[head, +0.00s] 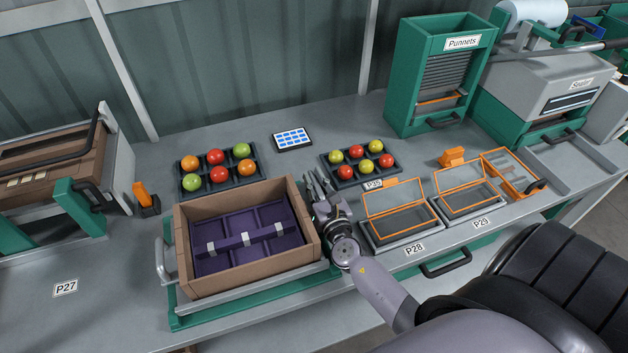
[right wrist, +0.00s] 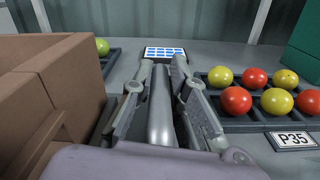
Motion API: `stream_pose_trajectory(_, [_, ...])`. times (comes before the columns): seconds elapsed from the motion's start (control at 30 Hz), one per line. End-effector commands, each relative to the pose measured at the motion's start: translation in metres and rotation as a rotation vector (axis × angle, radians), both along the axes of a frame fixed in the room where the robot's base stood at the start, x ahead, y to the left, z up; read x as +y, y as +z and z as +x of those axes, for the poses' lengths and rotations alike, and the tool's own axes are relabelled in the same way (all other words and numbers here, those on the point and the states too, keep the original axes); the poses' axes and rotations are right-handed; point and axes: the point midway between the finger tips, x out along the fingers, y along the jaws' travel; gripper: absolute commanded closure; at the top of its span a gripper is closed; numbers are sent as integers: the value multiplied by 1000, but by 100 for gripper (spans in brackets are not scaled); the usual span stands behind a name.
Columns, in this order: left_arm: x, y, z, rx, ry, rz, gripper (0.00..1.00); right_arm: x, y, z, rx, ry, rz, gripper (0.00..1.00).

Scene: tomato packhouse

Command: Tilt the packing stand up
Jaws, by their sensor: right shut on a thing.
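The packing stand has a green base (head: 190,317) and a grey top plate, and lies low and about level on the bench. A brown crate (head: 255,267) with a purple divided insert (head: 248,238) sits on it. My right gripper (head: 319,192) is at the crate's right side. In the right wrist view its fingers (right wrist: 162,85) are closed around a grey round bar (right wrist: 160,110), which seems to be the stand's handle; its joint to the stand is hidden. A grey bracket (head: 165,260) shows at the stand's left side. My left gripper is not in view.
Trays of tomatoes (head: 262,175) (head: 397,166) and a tablet (head: 292,139) lie behind the crate. Orange-framed punnets (head: 400,228) stand to the right. Another brown-crate stand (head: 122,165) is at the left. Bare bench (head: 80,320) shows near label P27.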

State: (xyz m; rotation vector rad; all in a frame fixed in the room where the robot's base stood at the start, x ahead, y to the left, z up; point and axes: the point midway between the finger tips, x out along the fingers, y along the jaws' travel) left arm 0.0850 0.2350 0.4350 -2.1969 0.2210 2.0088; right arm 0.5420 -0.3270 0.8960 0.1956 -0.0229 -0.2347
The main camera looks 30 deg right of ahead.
Motion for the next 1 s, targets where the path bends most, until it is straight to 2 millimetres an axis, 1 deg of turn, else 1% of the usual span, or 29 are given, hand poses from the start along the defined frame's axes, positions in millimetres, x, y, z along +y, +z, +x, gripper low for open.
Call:
stream_pose_trajectory(0.43, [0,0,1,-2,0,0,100,0,0,0,0,-1,-1,100])
stream_pose_trajectory(0.53, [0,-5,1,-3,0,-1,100,0,0,-1,-9,-1,-4,100])
stream_pose_trajectory(0.67, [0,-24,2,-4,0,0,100,-1,6,-3,-59,-2,-18,100])
stream_pose_trajectory(0.8, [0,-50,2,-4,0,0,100,1,21,-9,-138,-2,-38,100])
stream_pose_trajectory(0.9, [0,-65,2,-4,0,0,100,2,32,-13,-190,-1,-50,100])
stream_pose_trajectory(1.0, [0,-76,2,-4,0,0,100,3,42,-17,-232,-1,-59,100])
